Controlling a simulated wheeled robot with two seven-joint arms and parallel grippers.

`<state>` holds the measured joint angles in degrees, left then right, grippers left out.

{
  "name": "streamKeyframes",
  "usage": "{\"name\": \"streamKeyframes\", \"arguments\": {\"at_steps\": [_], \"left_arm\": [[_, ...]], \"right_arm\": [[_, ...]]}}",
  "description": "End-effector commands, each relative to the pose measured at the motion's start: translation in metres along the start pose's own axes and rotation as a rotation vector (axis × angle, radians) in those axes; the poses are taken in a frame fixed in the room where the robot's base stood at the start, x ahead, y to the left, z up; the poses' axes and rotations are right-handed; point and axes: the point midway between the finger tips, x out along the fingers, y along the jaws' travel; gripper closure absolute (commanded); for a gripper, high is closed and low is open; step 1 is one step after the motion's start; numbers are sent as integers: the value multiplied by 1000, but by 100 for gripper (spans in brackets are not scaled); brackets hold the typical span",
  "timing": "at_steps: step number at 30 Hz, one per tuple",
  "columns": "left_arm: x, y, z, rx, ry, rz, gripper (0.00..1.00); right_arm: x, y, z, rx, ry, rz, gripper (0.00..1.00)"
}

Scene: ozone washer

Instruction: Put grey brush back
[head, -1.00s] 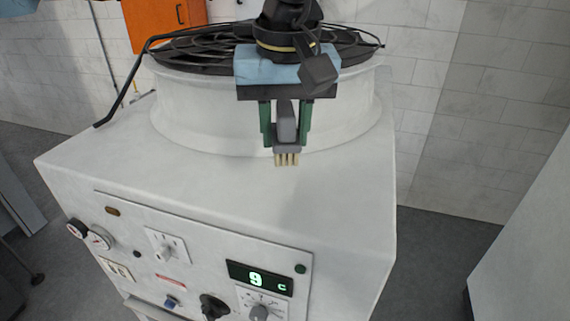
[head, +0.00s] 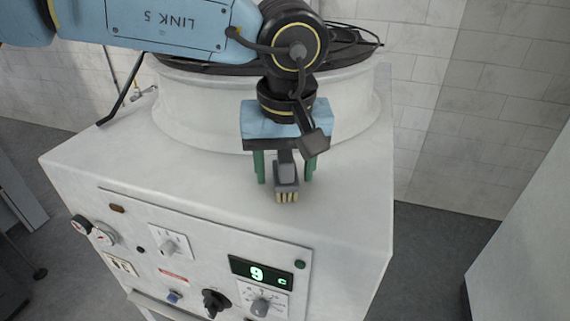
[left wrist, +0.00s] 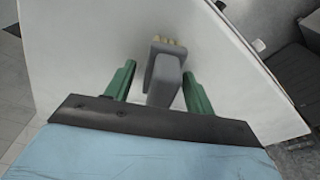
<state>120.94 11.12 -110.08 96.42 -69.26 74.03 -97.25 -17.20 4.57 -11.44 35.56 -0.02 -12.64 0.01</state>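The grey brush (head: 287,173), with pale bristles at its lower end, is on the white top of the washer (head: 215,178), near the front edge. It looks upright, bristles down. My left gripper (head: 285,178) is over the brush, with its green fingers spread on either side. In the left wrist view the brush (left wrist: 166,75) is between the fingers (left wrist: 158,85), with a clear gap on the left side and a narrower one on the right. My right gripper is in neither view.
The round raised drum rim (head: 200,105) with a black fan-like grille (head: 350,45) stands behind the gripper. The front panel (head: 200,265) has knobs, gauges and a green "9 C" display. The washer top is clear on both sides of the brush.

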Motion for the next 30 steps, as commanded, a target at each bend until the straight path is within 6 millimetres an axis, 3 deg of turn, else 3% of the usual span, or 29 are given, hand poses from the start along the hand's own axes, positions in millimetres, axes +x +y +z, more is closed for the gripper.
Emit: {"name": "streamKeyframes", "arguments": {"at_steps": [8,11,21,30], "left_arm": [[-6,0,0,-1,1,1,46],[-19,0,-1,-1,3,2,46],[-90,0,0,-1,2,2,46],[-120,0,0,1,1,0,46]], "right_arm": [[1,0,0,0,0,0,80],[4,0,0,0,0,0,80],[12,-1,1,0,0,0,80],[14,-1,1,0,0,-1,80]]}}
